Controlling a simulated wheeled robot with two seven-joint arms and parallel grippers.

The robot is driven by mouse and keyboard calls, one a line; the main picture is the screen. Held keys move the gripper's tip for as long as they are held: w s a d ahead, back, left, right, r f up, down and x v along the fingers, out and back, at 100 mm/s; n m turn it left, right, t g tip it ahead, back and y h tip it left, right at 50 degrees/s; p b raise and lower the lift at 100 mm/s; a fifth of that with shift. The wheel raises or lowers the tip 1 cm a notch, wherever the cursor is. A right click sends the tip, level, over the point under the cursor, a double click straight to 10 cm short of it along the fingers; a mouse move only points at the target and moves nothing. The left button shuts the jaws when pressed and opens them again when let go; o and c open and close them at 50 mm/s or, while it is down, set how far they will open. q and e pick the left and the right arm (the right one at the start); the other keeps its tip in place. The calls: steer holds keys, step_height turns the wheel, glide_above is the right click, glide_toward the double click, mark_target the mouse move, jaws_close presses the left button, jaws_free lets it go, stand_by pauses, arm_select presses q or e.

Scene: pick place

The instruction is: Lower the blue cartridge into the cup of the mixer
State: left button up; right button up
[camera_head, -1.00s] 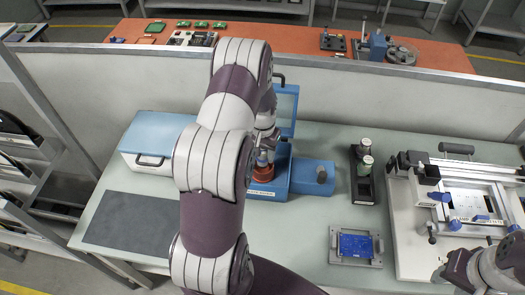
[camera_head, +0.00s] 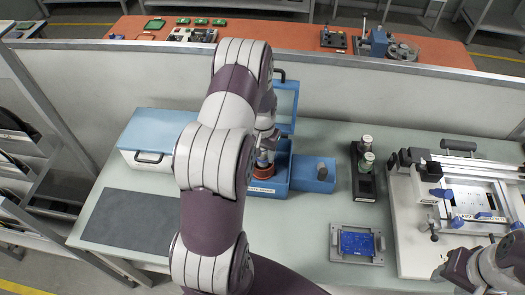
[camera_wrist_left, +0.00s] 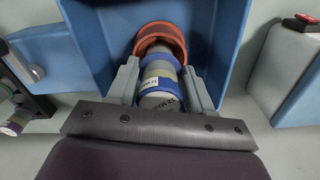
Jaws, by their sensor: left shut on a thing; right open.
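The blue cartridge (camera_wrist_left: 158,84), a pale cylinder with blue bands and a printed label, is between the fingers of my left gripper (camera_wrist_left: 160,84). The gripper is shut on it. The cup (camera_wrist_left: 168,30) is orange-red and round, inside the blue mixer (camera_head: 304,178). In the left wrist view the cartridge's far end overlaps the cup's opening; I cannot tell how deep it sits. In the head view my left arm hides part of the mixer, and the cup (camera_head: 263,192) shows below the gripper. My right gripper (camera_head: 442,274) is open and empty at the lower right.
The mixer's blue lid (camera_head: 286,104) stands open behind the cup. A blue case (camera_head: 150,132) is to the left. A black holder (camera_head: 364,186) with cylinders, a blue board in a frame (camera_head: 357,243) and a white fixture (camera_head: 412,240) are to the right. A dark mat (camera_head: 130,222) lies clear.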

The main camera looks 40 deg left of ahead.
arm_select(q)
steer(key=shift+f, duration=0.3)
stand_by(0.4)
steer(key=shift+f+b, duration=0.65)
steer(key=shift+f, duration=0.1)
steer(key=o, duration=1.3)
steer(key=c, duration=0.3)
steer(key=shift+c, duration=0.2)
steer(key=shift+r, duration=0.1)
step_height(320, 180, up, 7)
steer(key=p, duration=0.5)
steer(key=shift+p, duration=0.3)
